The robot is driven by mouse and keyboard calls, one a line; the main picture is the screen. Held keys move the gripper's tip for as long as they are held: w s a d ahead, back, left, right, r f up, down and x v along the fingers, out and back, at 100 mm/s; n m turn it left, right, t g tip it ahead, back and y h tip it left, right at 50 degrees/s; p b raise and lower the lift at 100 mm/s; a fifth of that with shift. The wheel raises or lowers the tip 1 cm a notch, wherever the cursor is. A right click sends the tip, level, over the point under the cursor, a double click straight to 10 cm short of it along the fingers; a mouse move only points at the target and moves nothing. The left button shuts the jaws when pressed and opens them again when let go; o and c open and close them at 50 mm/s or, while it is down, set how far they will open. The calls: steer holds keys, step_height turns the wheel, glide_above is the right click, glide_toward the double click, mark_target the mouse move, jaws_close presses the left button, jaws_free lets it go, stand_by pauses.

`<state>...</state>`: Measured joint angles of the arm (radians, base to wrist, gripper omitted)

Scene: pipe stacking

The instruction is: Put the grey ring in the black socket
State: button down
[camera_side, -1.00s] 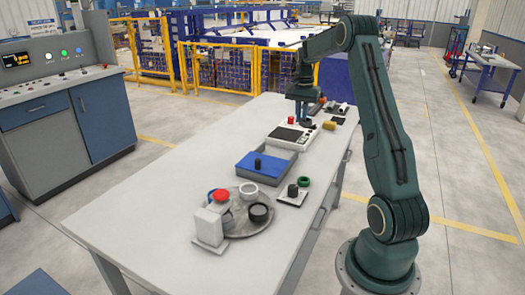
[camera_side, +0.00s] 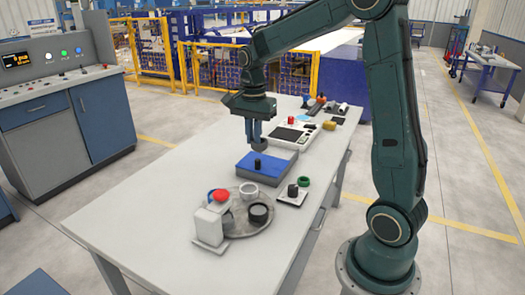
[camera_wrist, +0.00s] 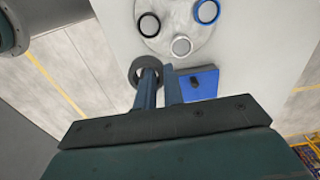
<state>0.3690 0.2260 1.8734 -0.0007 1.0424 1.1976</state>
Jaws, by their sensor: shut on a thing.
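The black socket (camera_side: 258,213) stands on a round grey plate (camera_side: 240,229) towards the front of the table. It also shows in the wrist view (camera_wrist: 149,25), above and apart from the grey ring.
A white socket (camera_side: 249,190) and a partly hidden blue one (camera_wrist: 208,12) share the plate. A red button on a white block (camera_side: 208,226) stands at its left.

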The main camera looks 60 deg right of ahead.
steer(key=shift+a, duration=1.15)
glide_above(253, 209)
step_height(253, 209, down, 16)
steer(key=shift+d+f, duration=0.1)
steer(key=shift+f, duration=1.9)
